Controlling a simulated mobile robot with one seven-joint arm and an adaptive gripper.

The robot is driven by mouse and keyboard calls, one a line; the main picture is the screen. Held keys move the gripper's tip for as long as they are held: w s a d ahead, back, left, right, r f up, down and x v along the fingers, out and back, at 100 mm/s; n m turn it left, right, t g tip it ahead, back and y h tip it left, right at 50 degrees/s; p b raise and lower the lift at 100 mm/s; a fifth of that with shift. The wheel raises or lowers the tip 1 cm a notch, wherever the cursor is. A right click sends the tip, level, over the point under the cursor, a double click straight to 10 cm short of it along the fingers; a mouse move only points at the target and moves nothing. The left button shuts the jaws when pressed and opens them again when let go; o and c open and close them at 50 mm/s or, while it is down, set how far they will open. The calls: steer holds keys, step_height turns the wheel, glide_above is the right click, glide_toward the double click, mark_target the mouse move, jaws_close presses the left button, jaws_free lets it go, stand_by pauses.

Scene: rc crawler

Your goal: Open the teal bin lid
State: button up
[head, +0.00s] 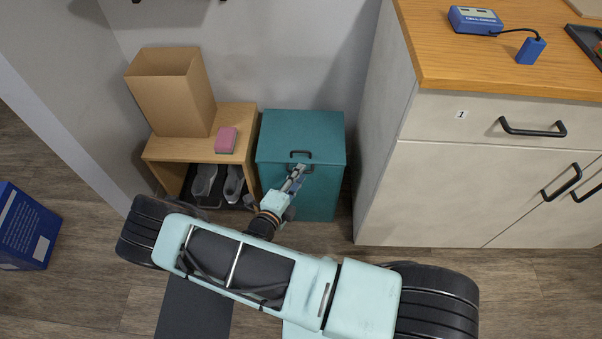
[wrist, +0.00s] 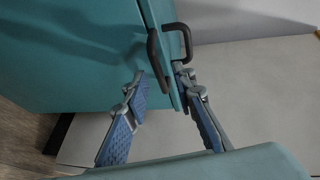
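The teal bin (head: 285,128) stands against the wall between the wooden shelf and the cabinet. Its lid looks shut in the head view. A black handle (head: 300,153) is near the lid's front edge, and a second dark bar shows just below it. In the wrist view two black loops show on either side of a bin edge, one nearer (wrist: 154,58) and one farther (wrist: 188,42). My gripper (head: 296,174) is at the front of the bin by these handles. In the wrist view its two blue-padded fingers (wrist: 160,84) are apart, near the lower ends of the loops. Contact cannot be told.
A wooden shelf (head: 165,148) on the left holds an open cardboard box (head: 168,95) and a pink block (head: 226,140), with shoes (head: 204,180) underneath. A cabinet (head: 425,200) stands close on the right. A blue box (head: 25,225) is at far left.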

steer(key=shift+x, duration=1.05)
jaws_close()
steer(key=shift+f, duration=0.1)
steer(key=shift+s, duration=0.1)
